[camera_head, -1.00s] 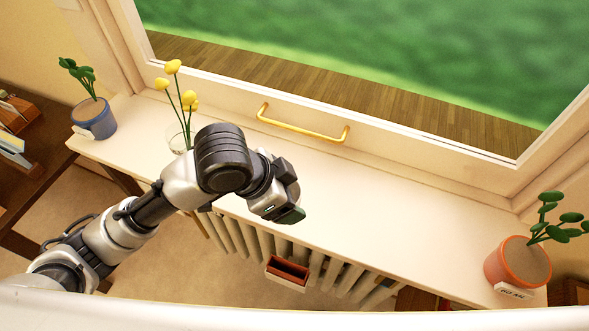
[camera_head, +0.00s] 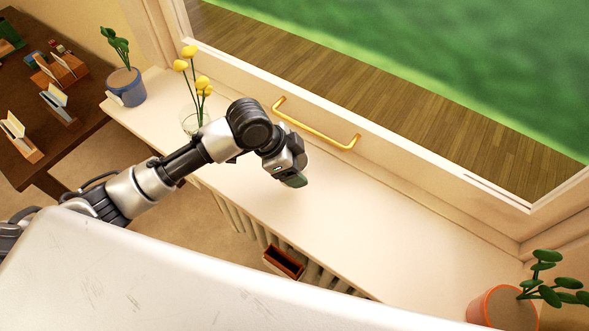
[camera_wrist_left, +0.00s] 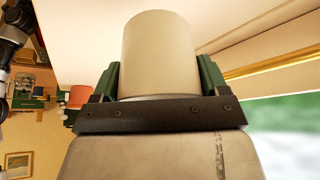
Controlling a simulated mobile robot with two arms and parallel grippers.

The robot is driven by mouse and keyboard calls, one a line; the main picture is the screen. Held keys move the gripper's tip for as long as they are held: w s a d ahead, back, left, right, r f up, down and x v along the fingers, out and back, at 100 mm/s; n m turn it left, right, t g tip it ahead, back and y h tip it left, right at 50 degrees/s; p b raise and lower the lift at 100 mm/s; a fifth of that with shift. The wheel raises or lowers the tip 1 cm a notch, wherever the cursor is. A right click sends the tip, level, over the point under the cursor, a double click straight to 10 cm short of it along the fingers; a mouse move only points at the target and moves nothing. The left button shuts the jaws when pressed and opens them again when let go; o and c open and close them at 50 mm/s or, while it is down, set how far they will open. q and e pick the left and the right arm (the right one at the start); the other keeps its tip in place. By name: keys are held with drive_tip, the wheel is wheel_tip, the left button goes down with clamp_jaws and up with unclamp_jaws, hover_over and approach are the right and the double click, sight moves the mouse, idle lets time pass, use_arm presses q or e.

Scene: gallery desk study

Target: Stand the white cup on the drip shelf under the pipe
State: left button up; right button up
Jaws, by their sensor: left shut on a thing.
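The white cup (camera_wrist_left: 160,55) shows in the left wrist view, pale and plain, between the two green fingers of my left gripper (camera_wrist_left: 158,85). The gripper is shut on it. In the head view my left gripper (camera_head: 292,179) is above the white window sill, near its middle; the cup is hidden there by the wrist and fingers. I cannot make out the drip shelf or the pipe in either view. My right gripper is not in view.
The sill (camera_head: 350,245) is mostly bare. Yellow flowers in a glass (camera_head: 192,120) and a blue pot (camera_head: 126,88) stand at left, an orange pot (camera_head: 498,308) at right. A gold handle (camera_head: 318,128) is behind; a red-brown box (camera_head: 284,262) hangs by the radiator.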

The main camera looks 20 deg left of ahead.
use_arm(q)
drive_tip(key=f, duration=0.2)
drive_tip(key=f+p, duration=0.1)
drive_tip(key=shift+a+f, duration=0.3)
drive_tip(key=shift+f, duration=0.3)
drive_tip(key=shift+w, duration=0.1)
drive_tip(key=shift+f, duration=0.2)
drive_tip(key=o, duration=1)
drive_tip(key=shift+c, duration=0.2)
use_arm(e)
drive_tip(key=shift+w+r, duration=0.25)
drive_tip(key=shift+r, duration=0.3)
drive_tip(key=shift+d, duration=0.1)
